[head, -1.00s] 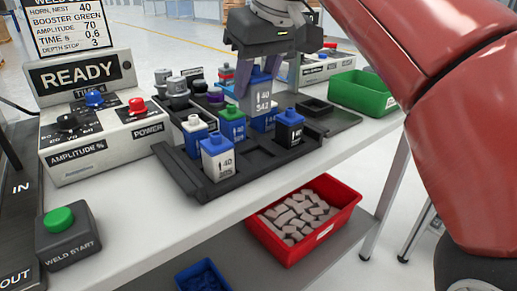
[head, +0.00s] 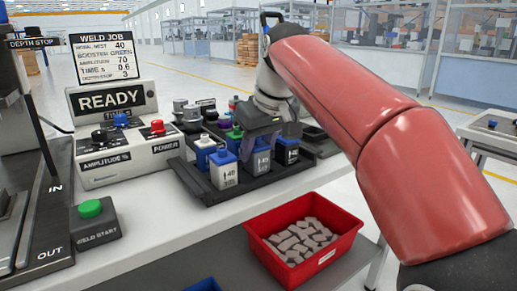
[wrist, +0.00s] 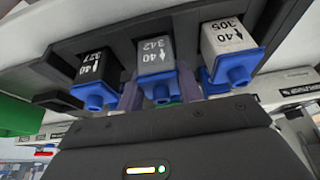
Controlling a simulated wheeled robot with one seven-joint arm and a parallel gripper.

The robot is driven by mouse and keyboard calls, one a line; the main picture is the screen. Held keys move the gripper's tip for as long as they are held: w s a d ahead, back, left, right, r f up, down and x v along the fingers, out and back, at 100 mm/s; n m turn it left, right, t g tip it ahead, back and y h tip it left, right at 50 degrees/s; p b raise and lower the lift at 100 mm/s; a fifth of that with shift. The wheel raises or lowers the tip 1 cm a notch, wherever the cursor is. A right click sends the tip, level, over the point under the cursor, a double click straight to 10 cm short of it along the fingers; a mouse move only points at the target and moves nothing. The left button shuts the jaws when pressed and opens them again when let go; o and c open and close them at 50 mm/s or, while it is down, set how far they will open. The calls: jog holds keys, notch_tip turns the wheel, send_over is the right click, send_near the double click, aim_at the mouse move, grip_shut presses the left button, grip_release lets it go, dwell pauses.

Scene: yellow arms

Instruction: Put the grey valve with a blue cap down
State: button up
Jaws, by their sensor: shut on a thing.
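The grey valve with a blue cap (wrist: 156,55), marked 40 342, is between my gripper's (wrist: 161,92) fingers in the wrist view. My gripper (head: 259,142) is shut on it in the head view, where the grey valve (head: 261,162) stands in the front row of the black rack (head: 240,192). A white valve with a blue cap (wrist: 228,40), marked 305, is on one side of it. A black valve with a blue cap (wrist: 97,60), marked 327, is on the other. I cannot tell whether the grey valve's base rests fully in its slot.
More valves stand behind in the rack, including one with a green cap (head: 235,132). The control box (head: 115,140) and the weld start button (head: 90,208) are at left. A red bin of grey pieces (head: 330,255) is below the bench. The bench front (head: 180,215) is clear.

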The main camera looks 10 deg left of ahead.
jog(key=shift+f, duration=0.2)
jog(key=o, duration=1)
jog(key=shift+f+b, duration=0.15)
jog(key=shift+b, duration=0.3)
jog(key=p+v, duration=0.2)
jog(key=v, duration=0.6)
jog(key=s+d+f+m+t, duration=0.1)
jog(key=s+d+f+m, duration=0.1)
jog(key=d+f, duration=0.3)
jog(key=s+d+f+m+h, duration=0.1)
jog(key=s+d+f+m, duration=0.2)
jog(key=d, duration=0.6)
jog(key=s+d+f+m+t+h, duration=0.1)
jog(key=s+d+f+m, duration=0.1)
jog(key=s+d+f, duration=0.4)
jog(key=shift+s+d+f+t, duration=0.1)
jog(key=shift+d+f+t, duration=0.05)
jog(key=shift+d+f, duration=0.3)
jog(key=shift+d+f+t, duration=0.15)
jog(key=shift+d+f, duration=0.05)
jog(key=shift+d, duration=0.35)
jog(key=shift+o, duration=0.5)
jog(key=s+d+f+m, duration=0.1)
jog(key=s+d+f, duration=0.1)
jog(key=f, duration=0.3)
jog(key=s+d+f+m+h, duration=0.1)
jog(key=s+d+f+m, duration=0.1)
jog(key=s+f, duration=0.3)
jog(key=shift+s+d+f, duration=0.2)
jog(key=shift+d+f, duration=0.4)
